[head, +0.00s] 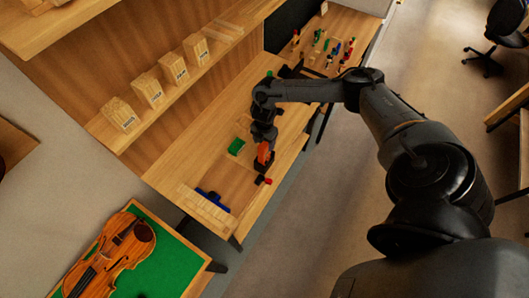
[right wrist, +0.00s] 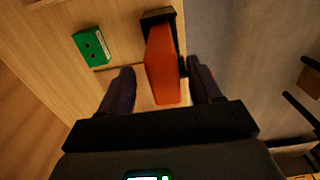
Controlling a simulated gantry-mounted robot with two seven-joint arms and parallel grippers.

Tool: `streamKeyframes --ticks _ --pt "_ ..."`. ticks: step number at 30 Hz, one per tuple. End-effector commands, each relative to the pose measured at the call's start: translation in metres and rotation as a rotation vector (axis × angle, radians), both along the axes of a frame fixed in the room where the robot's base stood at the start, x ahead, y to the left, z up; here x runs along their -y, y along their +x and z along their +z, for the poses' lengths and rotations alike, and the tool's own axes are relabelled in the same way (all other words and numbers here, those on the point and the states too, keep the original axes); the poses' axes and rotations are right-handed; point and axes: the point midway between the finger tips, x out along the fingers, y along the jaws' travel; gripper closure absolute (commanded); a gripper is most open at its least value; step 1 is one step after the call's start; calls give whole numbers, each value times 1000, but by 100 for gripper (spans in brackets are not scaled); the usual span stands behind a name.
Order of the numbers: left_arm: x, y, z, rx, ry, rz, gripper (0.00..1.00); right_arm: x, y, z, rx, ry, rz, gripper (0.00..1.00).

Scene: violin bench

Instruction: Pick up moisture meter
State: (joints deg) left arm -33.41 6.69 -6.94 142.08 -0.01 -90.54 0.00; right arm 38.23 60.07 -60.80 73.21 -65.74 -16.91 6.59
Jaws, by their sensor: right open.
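An orange block-shaped thing, which I take to be the moisture meter (head: 263,152), sits at the bench's front edge with a black part at its base. In the right wrist view the orange body (right wrist: 162,68) stands between the fingers, against a black holder or end piece (right wrist: 157,15). My right gripper (head: 264,141) is over it in the head view. In the right wrist view the right gripper (right wrist: 162,78) is open, one finger on each side of the orange body, with gaps showing. Whether any finger touches it cannot be told. My left gripper is out of view.
A green box (head: 237,146) with two dark dots lies left of the meter; the right wrist view shows it too (right wrist: 91,46). A red piece (head: 267,181) lies near the bench edge, a blue tool (head: 213,198) further left. A violin (head: 113,257) rests on a green mat.

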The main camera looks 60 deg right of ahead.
Motion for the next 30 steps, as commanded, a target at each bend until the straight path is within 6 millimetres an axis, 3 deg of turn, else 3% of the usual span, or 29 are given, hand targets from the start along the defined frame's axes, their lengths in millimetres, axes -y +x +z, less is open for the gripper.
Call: streamKeyframes --ticks 4,9,19,30 --pt "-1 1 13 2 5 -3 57 -4 -6 -17 -4 0 0 36" --pt "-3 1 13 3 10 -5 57 -4 -5 -37 -2 1 -1 36" --pt "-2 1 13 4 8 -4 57 -4 -4 -41 0 0 -1 36" --pt "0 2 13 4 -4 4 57 -3 -5 -41 0 0 -1 93"
